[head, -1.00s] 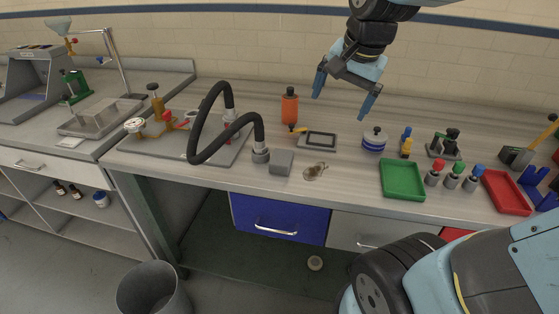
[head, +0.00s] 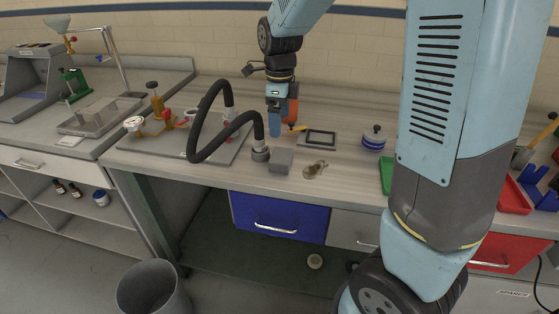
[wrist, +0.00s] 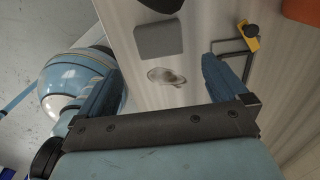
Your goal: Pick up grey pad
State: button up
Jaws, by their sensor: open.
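The grey pad (head: 281,161) is a small plain grey block on the bench near its front edge, just right of the black hose's end. In the wrist view the pad (wrist: 158,40) lies beyond my fingertips, roughly between the two blue fingers. My gripper (head: 274,133) hangs above the bench, fingers pointing down, behind and above the pad in the head view. In the wrist view my gripper (wrist: 160,60) has its fingers wide apart with nothing held between them.
A black hose (head: 198,120) arches left of the pad. A small metal piece (head: 315,169) lies right of it. A dark-framed tray (head: 318,138), an orange bottle (head: 293,108) and a blue-white jar (head: 374,138) stand behind. My arm hides much of the right side.

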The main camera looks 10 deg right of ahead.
aim_at(281, 155)
jog(key=f, duration=1.3)
jog(key=shift+s+d, duration=0.1)
jog(key=shift+d, duration=0.1)
jog(key=c, duration=0.8)
jog(key=shift+o, duration=0.2)
jog(key=shift+r, duration=0.1)
